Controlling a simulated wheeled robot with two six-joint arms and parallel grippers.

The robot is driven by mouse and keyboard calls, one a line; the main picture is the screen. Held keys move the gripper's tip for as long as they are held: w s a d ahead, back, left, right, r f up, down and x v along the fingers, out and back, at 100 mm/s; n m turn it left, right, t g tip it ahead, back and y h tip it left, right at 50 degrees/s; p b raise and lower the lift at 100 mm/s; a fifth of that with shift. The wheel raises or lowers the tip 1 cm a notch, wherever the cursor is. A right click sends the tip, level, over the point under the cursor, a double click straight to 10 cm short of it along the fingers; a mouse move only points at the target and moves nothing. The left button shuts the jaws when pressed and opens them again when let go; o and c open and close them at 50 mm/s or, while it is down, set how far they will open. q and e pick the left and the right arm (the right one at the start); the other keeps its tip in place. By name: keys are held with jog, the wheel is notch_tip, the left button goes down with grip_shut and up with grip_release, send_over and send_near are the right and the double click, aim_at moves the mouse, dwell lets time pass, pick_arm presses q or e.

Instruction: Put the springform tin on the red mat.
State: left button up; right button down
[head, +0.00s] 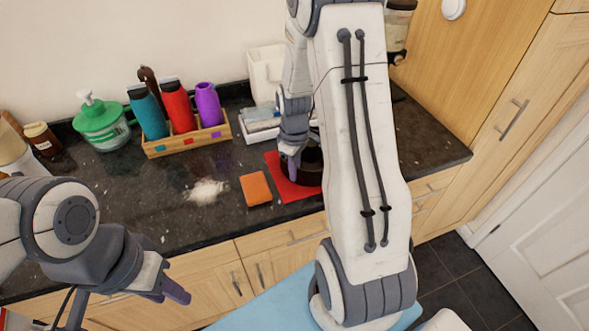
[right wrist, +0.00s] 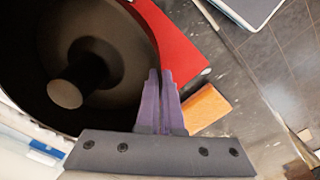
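The springform tin (head: 308,168) is dark and round, partly hidden behind my right arm in the head view. It lies over the red mat (head: 289,190), and I cannot tell whether it touches the mat. In the right wrist view the tin (right wrist: 115,25) shows its dark inside and a central tube, with the red mat (right wrist: 178,50) beyond its rim. My right gripper (right wrist: 164,75) has its purple fingers close together at the tin's rim, pinching its wall. My left gripper (head: 172,293) is low at the left, away from the tin, its opening unclear.
An orange block (head: 256,188) lies left of the mat. A wooden box (head: 188,138) with several bottles, a green-topped dispenser (head: 101,122) and a white container (head: 267,72) stand behind. White powder (head: 206,191) lies on the dark counter (head: 150,195), whose front-left part is mostly clear.

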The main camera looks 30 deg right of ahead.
jog(key=shift+f, duration=0.15)
jog(key=c, duration=1.1)
grip_release()
notch_tip(320, 180, up, 12)
jog(key=r, duration=0.1)
jog(key=s+a+r+n, duration=0.1)
jog(key=s+a, duration=0.2)
jog(key=a, duration=0.6)
jog(key=s+a+r, duration=0.1)
jog(key=s+a, duration=0.2)
jog(key=a, duration=0.5)
jog(key=shift+n+y, duration=0.5)
jog(key=shift+n, duration=0.2)
jog(key=s+a, duration=0.3)
jog(key=s, duration=0.1)
jog(key=s+a, duration=0.2)
jog(key=s, duration=0.3)
jog(key=s+a+f, duration=0.1)
jog(key=s+a, duration=0.2)
jog(key=s, duration=0.1)
jog(key=shift+s+a+b, duration=0.3)
jog(key=shift+s+a, duration=0.05)
jog(key=shift+s, duration=0.05)
